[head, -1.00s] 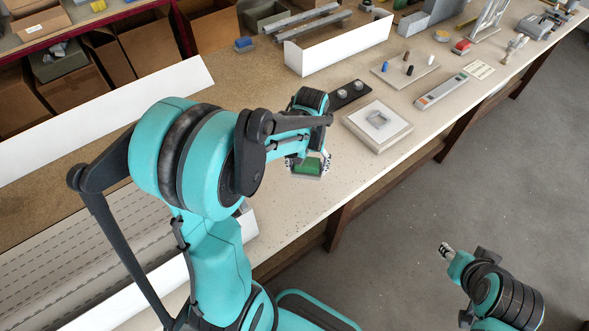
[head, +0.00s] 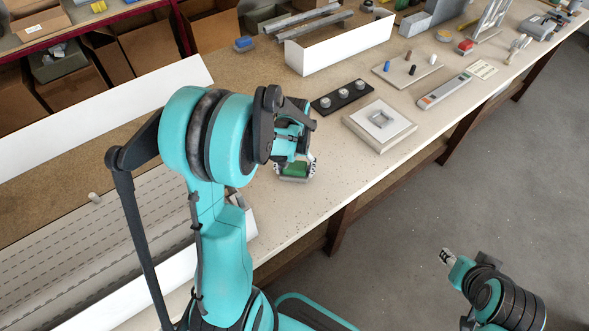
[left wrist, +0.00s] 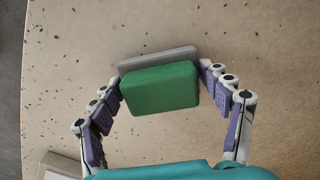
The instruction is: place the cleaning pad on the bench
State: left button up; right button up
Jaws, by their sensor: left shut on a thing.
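The cleaning pad (head: 295,170) has a green block on top and a grey layer along one edge. My left gripper (head: 296,167) is shut on it over the bench. In the left wrist view, the pad (left wrist: 160,88) sits between the two fingers of the left gripper (left wrist: 160,92), with its grey side at the far edge. I cannot tell whether the pad touches the bench (head: 310,205) or hangs just above it. Dark specks lie on the bench surface around it. My right gripper (head: 447,257) is over the floor, away from the bench, too small to read.
A white box (head: 340,45) with grey profiles stands behind. A perforated grey panel (head: 120,245) is at left. The speckled front bench area is clear.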

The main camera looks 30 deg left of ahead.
aim_at(295, 166)
pick_arm(q)
jog(key=o, duration=1.2)
jog(key=shift+f, duration=0.15)
jog(key=shift+r, duration=0.35)
notch_tip(295, 166, up, 11)
jog(key=p, duration=0.3)
jog(key=shift+f+p, duration=0.1)
jog(key=shift+p, duration=0.3)
jog(key=shift+s+d+r+m+t, duration=0.75)
jog(key=shift+s+d+r+t, duration=0.45)
jog(key=shift+s+d, duration=0.75)
jog(key=shift+s+d+r+m+t, duration=0.8)
jog(key=shift+s+d+r+t, duration=0.35)
jog(key=shift+s+d, duration=0.8)
jog(key=shift+s+d+r+m+t, duration=0.75)
jog(key=shift+s+d+r+t, duration=0.45)
jog(key=shift+s+d, duration=0.75)
